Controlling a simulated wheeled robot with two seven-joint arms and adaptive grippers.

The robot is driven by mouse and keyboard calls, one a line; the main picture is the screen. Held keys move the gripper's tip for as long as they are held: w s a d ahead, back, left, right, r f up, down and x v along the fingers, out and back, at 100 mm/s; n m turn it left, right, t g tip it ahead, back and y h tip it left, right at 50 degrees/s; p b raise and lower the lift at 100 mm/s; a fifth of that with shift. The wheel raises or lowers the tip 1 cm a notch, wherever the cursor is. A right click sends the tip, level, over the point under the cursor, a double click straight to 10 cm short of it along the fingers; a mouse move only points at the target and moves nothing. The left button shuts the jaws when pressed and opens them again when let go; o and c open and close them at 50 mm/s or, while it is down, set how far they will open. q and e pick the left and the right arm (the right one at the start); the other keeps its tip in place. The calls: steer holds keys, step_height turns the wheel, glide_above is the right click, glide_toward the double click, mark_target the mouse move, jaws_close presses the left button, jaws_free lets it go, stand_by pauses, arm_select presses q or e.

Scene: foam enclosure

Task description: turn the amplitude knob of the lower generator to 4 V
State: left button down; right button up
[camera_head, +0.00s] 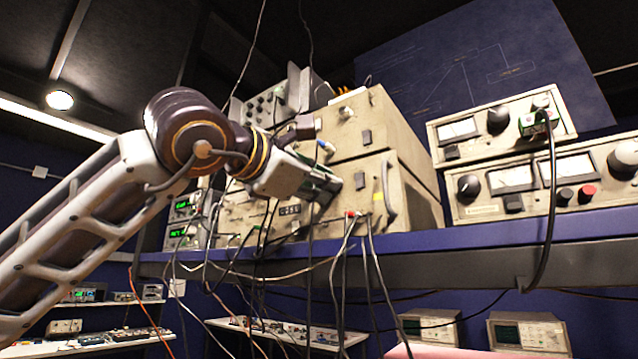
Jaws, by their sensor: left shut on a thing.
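Two beige generators are stacked on the blue shelf. The lower generator (412,188) has a small dark display (289,210) on its front, a dark switch and cables plugged in along its bottom edge. The upper generator (385,120) rests on top of it. My left gripper (328,188) reaches in from the left and is shut at the front of the lower generator, right of the display. The amplitude knob is hidden behind the fingers, which appear closed around it. The display digits are too small to read surely. My right gripper is not in view.
Cables hang from the generator front over the edge of the blue shelf (470,241), below my left gripper. Two beige meter units (500,125) are stacked at the right. Instruments with green displays (183,220) stand left, behind my arm. A grey device (275,105) sits higher up.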

arm_select(q)
steer(key=shift+r+m, duration=0.1)
steer(key=shift+m, duration=0.3)
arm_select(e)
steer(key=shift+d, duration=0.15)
arm_select(q)
steer(key=c, duration=1.7)
jaws_free()
steer(key=o, duration=0.3)
steer(key=shift+s, duration=0.1)
steer(key=shift+o, duration=0.2)
steer(key=v, duration=1.2)
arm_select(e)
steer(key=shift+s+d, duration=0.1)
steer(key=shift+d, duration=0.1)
